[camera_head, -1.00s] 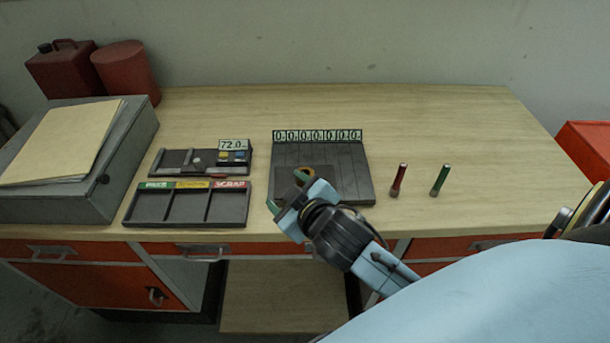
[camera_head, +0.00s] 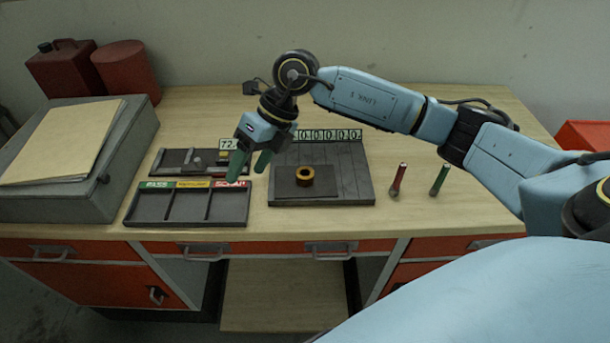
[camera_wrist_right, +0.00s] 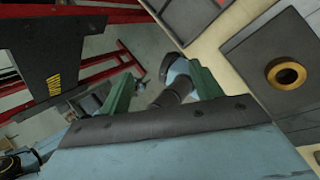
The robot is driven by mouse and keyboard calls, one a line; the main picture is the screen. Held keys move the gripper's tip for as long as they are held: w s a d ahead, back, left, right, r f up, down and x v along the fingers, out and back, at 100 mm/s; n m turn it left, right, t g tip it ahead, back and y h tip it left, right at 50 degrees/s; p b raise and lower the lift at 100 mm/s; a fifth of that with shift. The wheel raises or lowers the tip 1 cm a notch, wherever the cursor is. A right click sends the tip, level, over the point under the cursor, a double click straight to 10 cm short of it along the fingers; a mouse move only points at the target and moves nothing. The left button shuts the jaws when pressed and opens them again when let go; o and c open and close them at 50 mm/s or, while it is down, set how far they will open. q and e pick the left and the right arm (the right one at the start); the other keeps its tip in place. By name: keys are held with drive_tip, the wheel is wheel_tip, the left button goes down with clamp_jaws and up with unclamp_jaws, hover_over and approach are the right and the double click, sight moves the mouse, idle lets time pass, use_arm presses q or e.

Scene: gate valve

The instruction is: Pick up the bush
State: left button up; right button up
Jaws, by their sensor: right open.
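The bush, a short brass ring with a dark bore (camera_head: 305,183), lies flat on a dark plate on the grooved grey board (camera_head: 350,188). It also shows at the right of the right wrist view (camera_wrist_right: 286,88), outside the fingers. My right gripper (camera_head: 249,164) is open, with green fingers pointing down and nothing seen between them. It is left of the bush, apart from it, above the area between the gauge tray and the board. My left gripper is not in view.
A three-compartment sorting tray (camera_head: 187,222) lies at the front left, with a gauge tray (camera_head: 168,162) behind it. A red pin (camera_head: 398,181) and a green pin (camera_head: 440,180) stand right of the board. A grey sloped box (camera_head: 130,150) is far left.

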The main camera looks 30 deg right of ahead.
drive_tip(key=w+d+r+m+h, duration=0.2)
drive_tip(key=d+h, duration=0.4)
drive_tip(key=d, duration=0.8)
drive_tip(key=p, duration=0.1)
hover_over(305, 171)
drive_tip(key=s, duration=0.1)
drive_tip(key=shift+h, duration=0.3)
wheel_tip(305, 171, down, 8)
drive_tip(key=shift+s+f, duration=0.1)
drive_tip(key=shift+s, duration=0.05)
drive_tip(key=f, duration=0.1)
drive_tip(key=f+p, duration=0.1)
drive_tip(key=f, duration=0.2)
drive_tip(key=shift+a, duration=0.35)
drive_tip(key=shift+f, duration=0.6)
drive_tip(key=shift+r, duration=0.1)
drive_tip(key=c, duration=1.2)
drive_tip(key=shift+w, duration=0.2)
